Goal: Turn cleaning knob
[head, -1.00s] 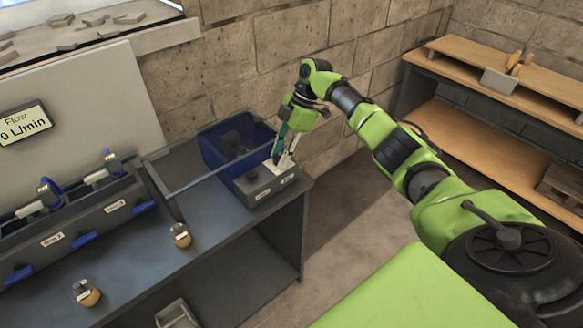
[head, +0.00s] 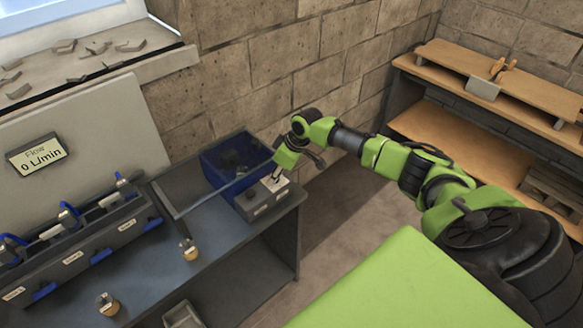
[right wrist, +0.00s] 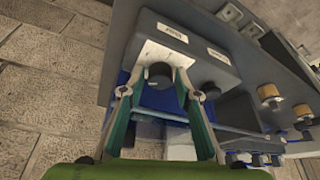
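A grey control box (head: 262,205) sits at the right end of the dark bench in the head view. In the right wrist view it carries a black knob (right wrist: 158,76) on a white plate and a second black knob (right wrist: 207,91) beside it. Both have small white labels too blurred to read. My right gripper (head: 274,182) is at the box top. In the right wrist view its fingers (right wrist: 159,74) straddle the knob on the white plate, with a small gap seeming to show on each side. My left gripper is not in view.
A blue bin (head: 228,160) stands right behind the box, and a thin rail frame (head: 205,203) runs beside it. Two brass-coloured knobs (head: 189,249) (head: 108,303) stand on the bench. A flow display (head: 37,155) reads 0 L/min. A wooden shelf (head: 500,85) is at right.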

